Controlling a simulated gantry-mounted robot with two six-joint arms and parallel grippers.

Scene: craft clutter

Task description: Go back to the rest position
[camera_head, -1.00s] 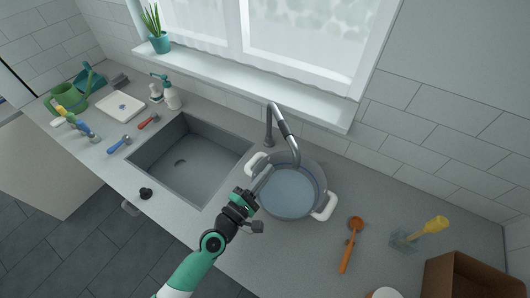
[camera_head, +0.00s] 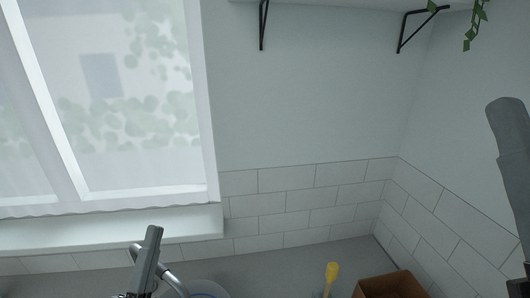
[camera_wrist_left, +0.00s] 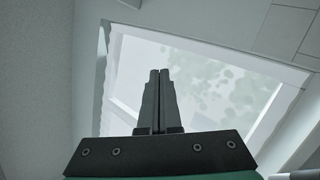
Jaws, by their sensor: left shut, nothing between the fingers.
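My left gripper (camera_head: 152,235) points up at the lower left of the head view, in front of the tap and below the window ledge. Its two grey fingers are together, with nothing between them. In the left wrist view the shut fingers (camera_wrist_left: 160,74) stand out against the bright window. A large grey finger-like part, which looks like my right gripper (camera_head: 507,135), stands close to the camera at the right edge of the head view. Its jaw state does not show, and the right arm is mostly out of frame.
The tap (camera_head: 171,278) and the rim of a pot (camera_head: 206,287) show at the bottom. A yellow-handled tool (camera_head: 331,275) and a brown box (camera_head: 390,286) stand to the right on the counter (camera_head: 290,265). The window (camera_head: 120,100) and a bracketed shelf (camera_head: 335,4) are above.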

